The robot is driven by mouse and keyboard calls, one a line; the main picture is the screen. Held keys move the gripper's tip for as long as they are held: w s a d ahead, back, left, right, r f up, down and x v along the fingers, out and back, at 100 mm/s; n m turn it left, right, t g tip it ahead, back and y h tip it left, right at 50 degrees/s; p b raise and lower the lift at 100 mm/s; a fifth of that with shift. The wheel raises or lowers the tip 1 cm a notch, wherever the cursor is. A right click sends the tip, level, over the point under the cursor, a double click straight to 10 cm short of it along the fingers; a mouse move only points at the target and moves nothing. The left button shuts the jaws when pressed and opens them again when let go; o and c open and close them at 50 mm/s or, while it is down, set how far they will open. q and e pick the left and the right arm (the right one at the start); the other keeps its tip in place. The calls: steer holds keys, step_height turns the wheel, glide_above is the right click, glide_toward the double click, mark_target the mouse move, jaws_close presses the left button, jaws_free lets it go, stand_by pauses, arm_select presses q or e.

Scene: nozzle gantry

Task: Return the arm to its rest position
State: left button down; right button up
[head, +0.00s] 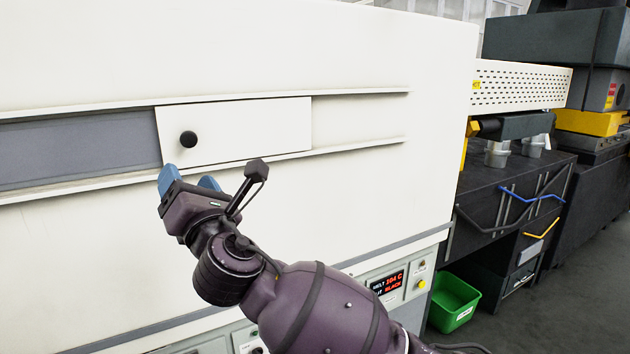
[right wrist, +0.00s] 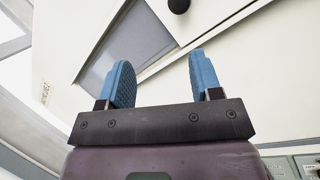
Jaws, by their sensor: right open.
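My right arm (head: 325,310) reaches up from the bottom of the head view. My right gripper (head: 188,178) is open and empty, with its two blue fingers apart. In the right wrist view the gripper (right wrist: 163,78) shows nothing between its fingers. It is just below a white sliding panel (head: 255,130) with a black round knob (head: 188,139). In the head view the fingers look apart from the knob. The knob also shows at the top of the right wrist view (right wrist: 179,5). My left gripper is not in view.
The panel sits between rails on a large white machine (head: 300,45), with a grey window (head: 75,152) uncovered to its left. A control panel with a red display (head: 387,283) is low on the machine. A green bin (head: 453,303) and a dark workbench (head: 510,190) stand at right.

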steer(key=w+d+f+m+h, duration=0.2)
steer(key=d+f+m, duration=0.5)
steer(key=d+m, duration=0.4)
steer(key=w+d+f+m+h, duration=0.2)
steer(key=d+f+m, duration=0.65)
steer(key=m, duration=0.45)
steer(key=s+d+f+m+h, duration=0.2)
steer(key=s+d+f+m, duration=0.15)
steer(key=d+f, duration=0.4)
steer(key=s+d+f+m+h, duration=0.2)
steer(key=d+f+m+h, duration=0.15)
steer(key=d+f, duration=0.4)
steer(key=s+d+f+m+g+h, duration=0.2)
steer(key=s+d+f, duration=0.4)
steer(key=s+f, duration=0.4)
steer(key=s+d+f+m+g+h, duration=0.2)
steer(key=s+d+f+g, duration=0.2)
steer(key=s+d+f, duration=0.3)
steer(key=s+f, duration=0.3)
steer(key=s, duration=0.2)
steer(key=shift+m, duration=0.3)
steer(key=shift+w+f, duration=0.1)
